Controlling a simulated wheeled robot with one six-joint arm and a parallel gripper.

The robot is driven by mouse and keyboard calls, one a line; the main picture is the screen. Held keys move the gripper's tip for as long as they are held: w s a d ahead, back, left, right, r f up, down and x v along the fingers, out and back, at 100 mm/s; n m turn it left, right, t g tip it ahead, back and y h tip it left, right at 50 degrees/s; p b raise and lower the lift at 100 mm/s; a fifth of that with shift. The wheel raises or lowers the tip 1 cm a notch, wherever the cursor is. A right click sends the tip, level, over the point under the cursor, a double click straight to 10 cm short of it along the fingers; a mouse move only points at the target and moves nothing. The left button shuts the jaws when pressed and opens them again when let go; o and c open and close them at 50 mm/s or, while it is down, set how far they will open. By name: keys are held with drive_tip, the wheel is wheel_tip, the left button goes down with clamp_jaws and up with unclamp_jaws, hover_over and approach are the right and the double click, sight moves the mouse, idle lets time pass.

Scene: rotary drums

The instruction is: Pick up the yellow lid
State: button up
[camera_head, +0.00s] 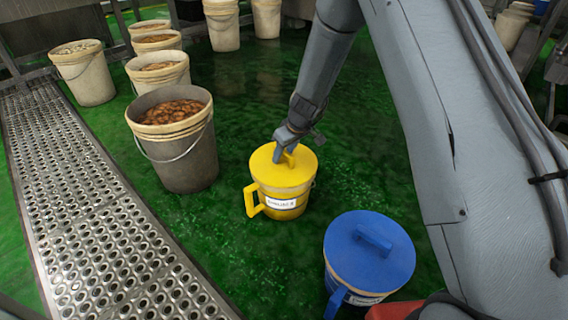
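The yellow lid (271,172) sits on a yellow container (282,206) with a side handle and a white label, standing on the green floor in the middle of the view. A small raised grip (290,158) stands on the lid's top. My gripper (285,152) is at the lid, pointing down at this grip. The fingers partly cover the grip, and I cannot tell whether they are closed on it. The lid looks level on the container's rim.
A blue-lidded container (369,250) stands at the lower right. A grey bucket of brown contents (183,160) stands to the left, with several buckets behind it. A perforated metal grating (85,215) runs along the left. Green floor (250,85) is open behind the yellow container.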

clamp_jaws()
drive_tip(key=shift+r+p, duration=0.3)
drive_tip(key=shift+p, duration=0.2)
